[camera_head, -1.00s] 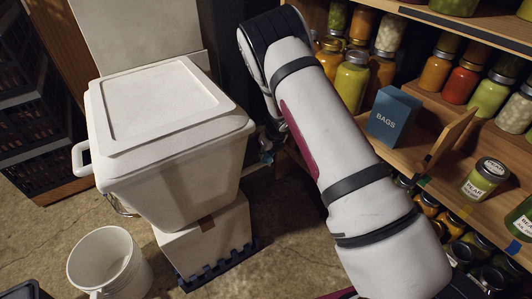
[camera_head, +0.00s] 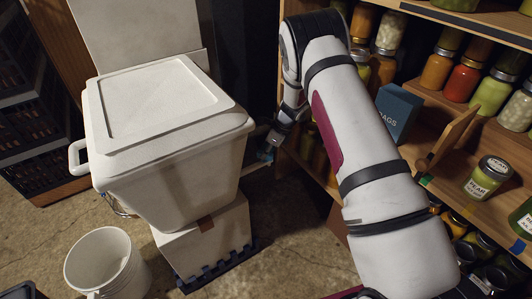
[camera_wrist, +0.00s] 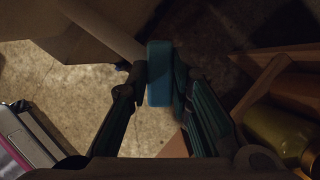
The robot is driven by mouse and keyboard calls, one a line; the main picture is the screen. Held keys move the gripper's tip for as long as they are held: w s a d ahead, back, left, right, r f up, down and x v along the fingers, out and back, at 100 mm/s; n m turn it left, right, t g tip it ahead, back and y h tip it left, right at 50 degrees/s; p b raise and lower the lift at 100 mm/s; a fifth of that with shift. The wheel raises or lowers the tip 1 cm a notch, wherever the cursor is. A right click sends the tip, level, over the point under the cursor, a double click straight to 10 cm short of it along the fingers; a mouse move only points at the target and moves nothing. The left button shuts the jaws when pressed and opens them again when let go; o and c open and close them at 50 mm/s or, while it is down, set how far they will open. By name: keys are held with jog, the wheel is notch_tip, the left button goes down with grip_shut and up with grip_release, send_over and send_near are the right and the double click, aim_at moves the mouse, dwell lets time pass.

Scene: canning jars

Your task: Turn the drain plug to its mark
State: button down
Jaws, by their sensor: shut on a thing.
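The drain plug is a blue block-like handle (camera_wrist: 159,75) between my fingertips in the wrist view. A pale spout or tube (camera_wrist: 103,28) runs to it from the upper left. In the head view, a small patch of the blue plug (camera_head: 265,153) shows at the right side of the white lidded cooler (camera_head: 175,175). My gripper (camera_wrist: 159,88) is shut on the plug, one finger on each side. It also shows in the head view (camera_head: 275,139), small and dark beside the cooler. I cannot make out the mark in either view.
The cooler stands on a white box (camera_head: 205,240). A white bucket (camera_head: 103,262) stands on the floor at lower left. Wooden shelves with several jars, a blue bags box (camera_head: 397,112) and a wooden board (camera_head: 447,140) are close on the right of my arm.

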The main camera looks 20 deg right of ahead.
jog(key=n+g+b, duration=0.1)
jog(key=n, duration=0.2)
jog(key=n+g+b, duration=0.1)
jog(key=n, duration=0.1)
jog(key=shift+w+d+f+n+y, duration=0.1)
jog(key=shift+d+f+n+y, duration=0.05)
jog(key=shift+n+y, duration=0.2)
jog(key=n+g+b, duration=0.2)
jog(key=n, duration=0.3)
jog(key=shift+w, duration=0.1)
jog(key=c, duration=1.4)
grip_release()
jog(key=shift+c, duration=0.2)
jog(key=v, duration=1.2)
jog(key=shift+w, duration=0.15)
